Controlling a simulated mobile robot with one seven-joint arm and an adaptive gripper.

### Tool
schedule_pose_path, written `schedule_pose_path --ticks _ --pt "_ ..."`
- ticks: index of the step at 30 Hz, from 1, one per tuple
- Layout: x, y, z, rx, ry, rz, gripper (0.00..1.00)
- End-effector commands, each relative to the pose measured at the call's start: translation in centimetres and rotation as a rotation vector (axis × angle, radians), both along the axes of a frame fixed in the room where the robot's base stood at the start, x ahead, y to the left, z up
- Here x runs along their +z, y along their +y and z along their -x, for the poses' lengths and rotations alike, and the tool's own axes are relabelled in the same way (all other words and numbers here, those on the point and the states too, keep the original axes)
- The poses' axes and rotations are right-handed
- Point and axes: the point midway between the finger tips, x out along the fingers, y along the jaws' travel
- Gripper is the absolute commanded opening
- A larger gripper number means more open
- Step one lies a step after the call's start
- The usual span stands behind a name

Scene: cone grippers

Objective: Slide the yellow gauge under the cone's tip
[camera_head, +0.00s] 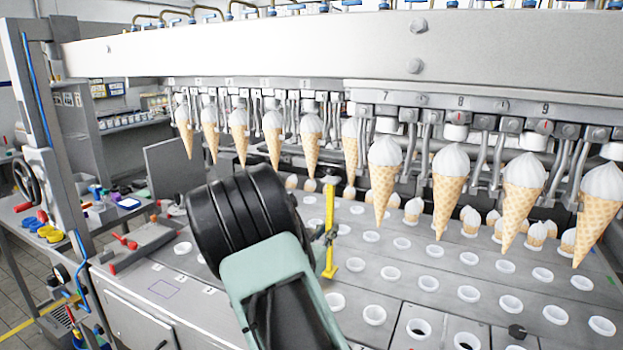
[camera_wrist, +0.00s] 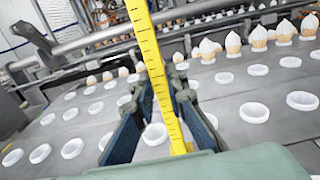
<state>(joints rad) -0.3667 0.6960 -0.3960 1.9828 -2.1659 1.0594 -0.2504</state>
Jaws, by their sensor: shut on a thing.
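The yellow gauge (camera_head: 330,230) is a tall thin strip with black graduation marks and a small foot at its bottom. My gripper (camera_head: 323,236) is shut on it and holds it roughly upright over the deck. In the wrist view the gauge (camera_wrist: 153,70) stands between the two dark fingers of my gripper (camera_wrist: 160,108) and leans a little. Several cones with white tops hang in a row from clamps, tips down. The gauge's top appears near the tips of two of them, a cone (camera_head: 311,143) and its right neighbour (camera_head: 350,145); the depth between them is unclear. My arm hides part of the deck.
Small cones (camera_wrist: 207,48) stand along the back. A side table with cups and tools (camera_head: 50,232) is at the left.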

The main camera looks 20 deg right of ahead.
Motion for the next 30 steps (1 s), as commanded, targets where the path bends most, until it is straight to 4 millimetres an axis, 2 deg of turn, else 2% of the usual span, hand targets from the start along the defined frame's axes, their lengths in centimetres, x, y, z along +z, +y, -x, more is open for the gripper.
schedule_pose_path --ticks 8,30 --pt "0.7 0.2 0.2 0.000 -0.002 0.001 0.00" --pt "1.0 4.4 4.3 0.001 -0.002 -0.001 0.00"
